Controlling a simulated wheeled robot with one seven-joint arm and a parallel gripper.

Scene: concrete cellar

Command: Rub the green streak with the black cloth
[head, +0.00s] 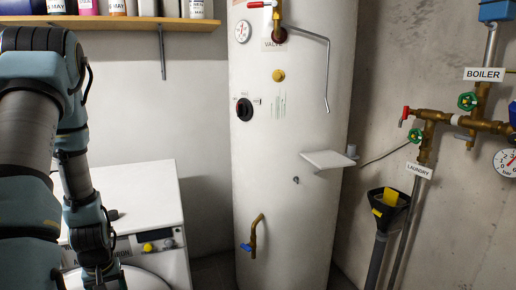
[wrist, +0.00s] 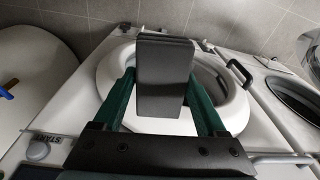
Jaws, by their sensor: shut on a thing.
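My gripper (wrist: 164,85) has two green fingers in the wrist view, shut on a folded dark grey-black cloth (wrist: 164,75). The cloth stands out past the fingertips as a flat, block-like pad and touches nothing else that I can see. In the head view my arm comes down at the left, and the gripper end is mostly cut off by the bottom edge. Faint green vertical marks, the green streak (head: 280,106), show on the upper front of the white boiler tank (head: 300,220), right of the black dial. The cloth is well away from them.
A white washing machine (head: 150,195) stands left of the tank; its round door (wrist: 232,105) is beneath my gripper. A small white shelf (head: 328,159), a bent pipe (head: 327,75) and a blue-handled tap (head: 253,235) stick out from the tank. Valves and pipes (head: 450,120) line the right wall.

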